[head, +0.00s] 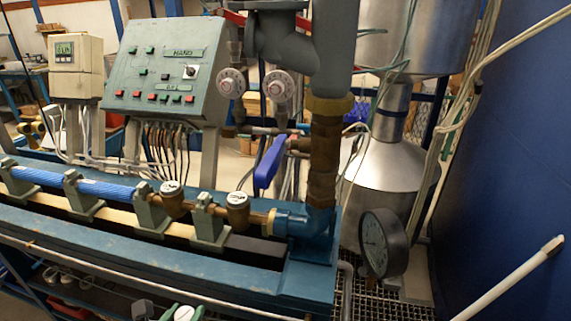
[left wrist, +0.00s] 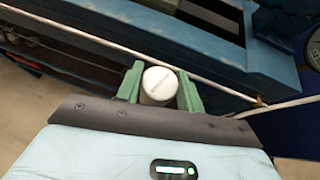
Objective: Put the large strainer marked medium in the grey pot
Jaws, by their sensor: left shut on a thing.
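My left gripper (head: 182,311) shows at the bottom edge of the head view, with its green fingers in front of the bench. In the left wrist view its two fingers (left wrist: 159,82) are shut on a small white round-topped piece (left wrist: 159,84). I cannot make out a grey pot in either view. My right gripper is not in view.
The blue bench (head: 262,283) carries a blue pipe (head: 104,190) and two brass meters with white caps (head: 172,187). A pressure gauge (head: 383,243) stands at its right end. A grey control box (head: 165,75) is behind. A white rail (left wrist: 215,85) runs along the bench front.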

